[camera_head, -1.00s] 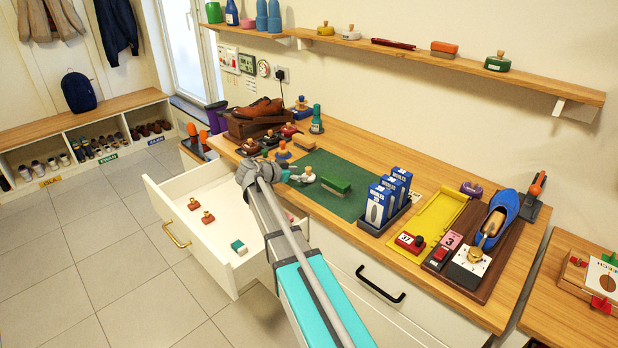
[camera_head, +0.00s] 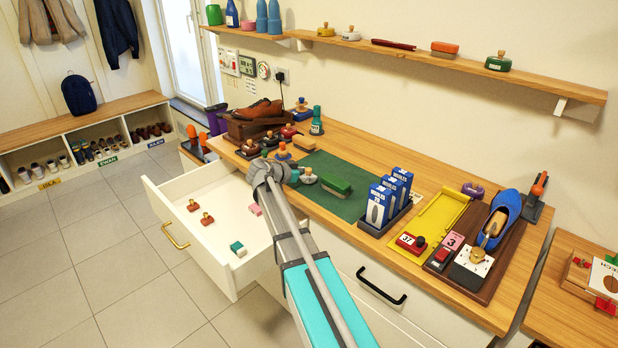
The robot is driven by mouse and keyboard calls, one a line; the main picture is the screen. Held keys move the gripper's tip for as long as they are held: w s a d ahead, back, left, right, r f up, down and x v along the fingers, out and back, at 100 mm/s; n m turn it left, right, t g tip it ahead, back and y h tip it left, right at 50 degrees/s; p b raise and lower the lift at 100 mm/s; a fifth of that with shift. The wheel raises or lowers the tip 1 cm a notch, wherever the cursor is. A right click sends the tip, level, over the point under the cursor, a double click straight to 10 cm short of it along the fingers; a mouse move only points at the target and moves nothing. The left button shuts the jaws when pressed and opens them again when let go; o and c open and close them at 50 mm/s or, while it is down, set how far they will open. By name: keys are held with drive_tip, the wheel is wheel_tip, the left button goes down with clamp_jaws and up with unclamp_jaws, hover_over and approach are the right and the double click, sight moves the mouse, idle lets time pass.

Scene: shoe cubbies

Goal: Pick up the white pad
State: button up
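A small pale pad with a knob on top (camera_head: 308,176), which looks like the white pad, sits at the left end of the green mat (camera_head: 345,205). A teal-topped piece (camera_head: 294,176) is just left of it, close to the end of my arm. My gripper (camera_head: 272,172) is grey and hangs around the counter's front edge, left of the pale pad. Its fingers are too small and hidden by the wrist to tell whether they are open or touching anything.
The open white drawer (camera_head: 226,277) below holds red-brown knobbed pieces (camera_head: 207,218), a pink piece (camera_head: 255,209) and a teal-and-white block (camera_head: 238,249). Knobbed pads crowd the counter behind.

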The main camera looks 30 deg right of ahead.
clamp_jaws()
drive_tip(key=shift+r, duration=0.15)
wheel_tip(320, 180, up, 2)
drive_tip(key=shift+r+p, duration=0.1)
drive_tip(key=shift+p, duration=1.15)
drive_tip(key=s+a+r+p, duration=0.7)
drive_tip(key=s+r+p, duration=0.3)
drive_tip(key=s, duration=0.2)
drive_tip(key=shift+a+r+p, duration=0.2)
drive_tip(key=shift+r+p, duration=0.05)
drive_tip(key=shift+p, duration=0.05)
drive_tip(key=shift+r+p, duration=0.5)
